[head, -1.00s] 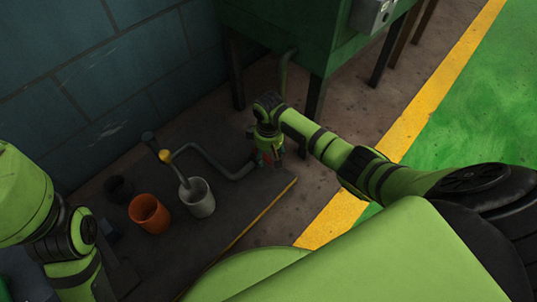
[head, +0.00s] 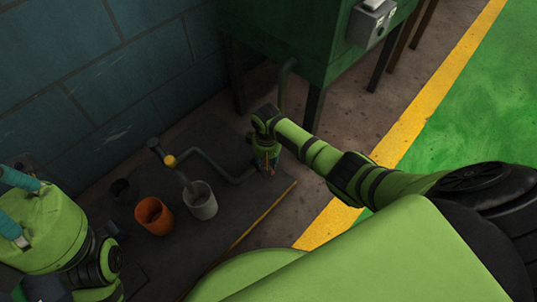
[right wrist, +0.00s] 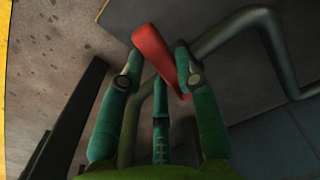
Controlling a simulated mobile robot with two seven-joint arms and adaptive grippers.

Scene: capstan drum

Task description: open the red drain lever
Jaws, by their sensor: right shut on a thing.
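In the head view my right gripper (head: 266,162) points down at the end of the grey pipe, beside the tank's legs. Only a small bit of red shows there, and the fingers and lever are mostly hidden by the wrist. My left gripper (head: 12,206) is at the left edge of the head view. Its teal fingers are cut off by the frame, so their tips are hidden.
A bent grey pipe (head: 214,167) with a yellow fitting (head: 170,161) runs over the dark floor plate. The green tank (head: 290,35) on legs is behind my right gripper.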

